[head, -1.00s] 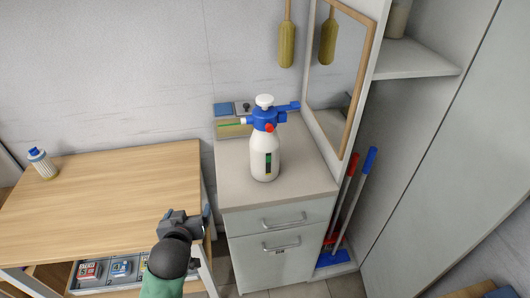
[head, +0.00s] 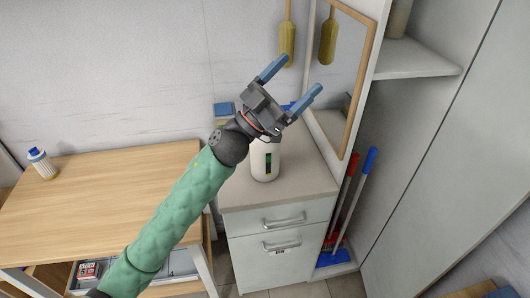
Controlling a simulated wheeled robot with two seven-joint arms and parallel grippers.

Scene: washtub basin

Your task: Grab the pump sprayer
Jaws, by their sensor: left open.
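The pump sprayer (head: 265,163) stands upright on the grey cabinet top in the head view. Its white lower body shows. Its blue head and white pump knob are mostly hidden behind my left gripper. My left gripper (head: 291,79) is open and empty, with its two blue-grey fingers pointing up and to the right. It appears in front of and above the sprayer in the picture; I cannot tell how far apart they are in depth. My right gripper is not in view.
The grey cabinet (head: 309,186) has two handled drawers or doors. A wooden table (head: 110,195) at left carries a small bottle (head: 42,164). A framed mirror (head: 342,62) stands behind at right. Red and blue long-handled tools (head: 358,195) lean right of the cabinet.

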